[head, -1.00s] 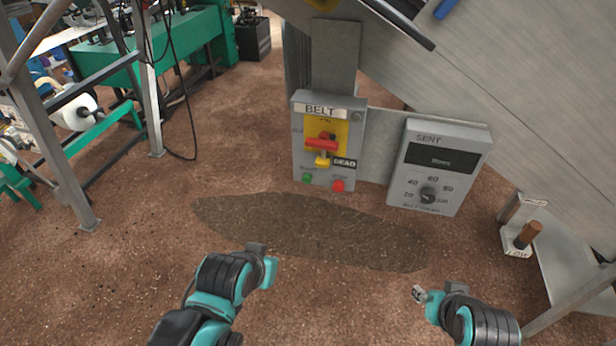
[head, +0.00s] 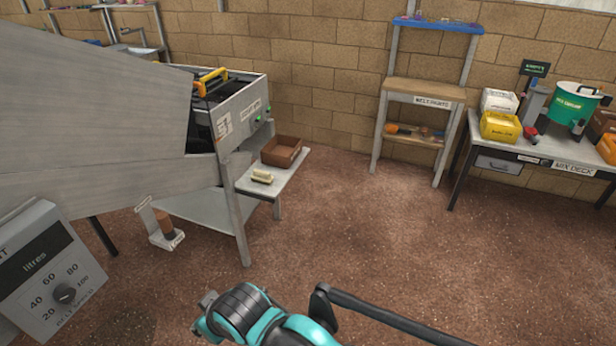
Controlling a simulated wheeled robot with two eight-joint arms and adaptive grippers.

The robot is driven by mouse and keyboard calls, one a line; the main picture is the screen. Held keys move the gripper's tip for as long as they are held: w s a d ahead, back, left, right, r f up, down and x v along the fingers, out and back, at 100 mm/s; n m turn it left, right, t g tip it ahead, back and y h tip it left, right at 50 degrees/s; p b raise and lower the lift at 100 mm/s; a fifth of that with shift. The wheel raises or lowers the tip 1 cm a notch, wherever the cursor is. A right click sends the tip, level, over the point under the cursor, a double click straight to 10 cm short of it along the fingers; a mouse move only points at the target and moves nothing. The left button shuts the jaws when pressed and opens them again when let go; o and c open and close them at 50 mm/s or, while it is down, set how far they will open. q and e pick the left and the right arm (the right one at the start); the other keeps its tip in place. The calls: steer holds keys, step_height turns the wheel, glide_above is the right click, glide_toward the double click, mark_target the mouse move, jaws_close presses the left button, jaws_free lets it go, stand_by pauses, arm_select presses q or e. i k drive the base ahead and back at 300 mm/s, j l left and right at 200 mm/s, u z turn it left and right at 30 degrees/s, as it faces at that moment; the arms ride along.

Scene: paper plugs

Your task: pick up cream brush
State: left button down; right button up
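A small cream brush (head: 262,176), seen as a pale block with a tan top, lies on the small side shelf (head: 285,184) at the right end of the grey machine. It is beside a brown tray. My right gripper (head: 204,305) is at the bottom of the head view, well in front of the shelf and apart from the brush. Its fingers are small and turned partly away, so I cannot tell whether they are open. My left gripper is out of view.
The brown tray (head: 282,151) stands behind the brush. The machine's leg (head: 236,212) is at the shelf's left. A dial box (head: 50,268) is at far left. A wooden rack (head: 425,92) and mix desk (head: 540,158) stand by the wall.

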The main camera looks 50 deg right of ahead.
mark_target(261, 176)
steer(key=z, duration=1.5)
steer(key=u, duration=1.9)
steer(key=z, duration=1.9)
steer(key=i+l+u, duration=0.1)
steer(key=u, duration=0.55)
steer(key=i+l+u, duration=0.25)
steer(key=i+l, duration=0.15)
steer(key=l, duration=0.2)
steer(key=i+l+u, duration=0.15)
steer(key=l, duration=0.2)
steer(key=i+l+u, duration=0.15)
steer(key=l, duration=0.2)
steer(key=i+l+u, duration=0.1)
steer(key=l, duration=0.3)
steer(key=i, duration=0.1)
